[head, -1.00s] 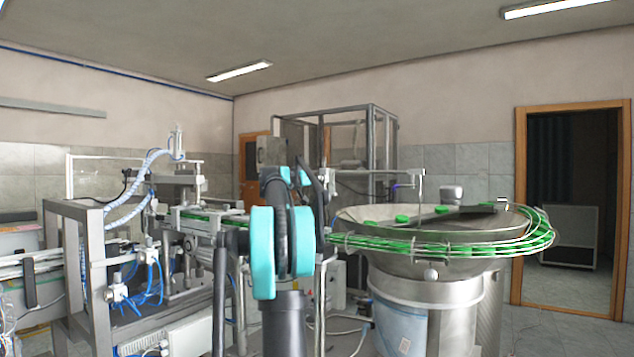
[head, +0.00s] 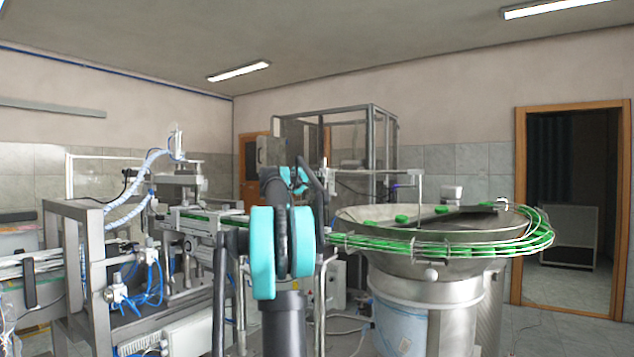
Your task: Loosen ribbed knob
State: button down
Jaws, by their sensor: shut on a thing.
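I cannot make out the ribbed knob in the head view; it may be hidden behind my arm or too small to tell. My arm, with teal joint covers and dark links, rises in the middle of the view in front of the machine. My gripper does not show; the upper arm links point away and hide what lies beyond. The cap feeder's metal bowl (head: 385,262) stands to the right of my arm, with green caps (head: 402,218) in it. A small pale round part (head: 431,274) sits on the bowl's outside; I cannot tell whether it is ribbed.
A curved rail (head: 535,246) with green caps runs around the bowl's right side. A metal-framed capping machine (head: 95,270) with blue hoses stands at left. A tall framed cabinet (head: 372,140) stands behind. An open doorway (head: 570,200) is at far right, with clear floor before it.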

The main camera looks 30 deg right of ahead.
jog(key=n, duration=0.5)
jog(key=shift+n, duration=0.3)
jog(key=n, duration=1.2)
jog(key=shift+n, duration=2.9)
jog(key=c, duration=1.2)
grip_release()
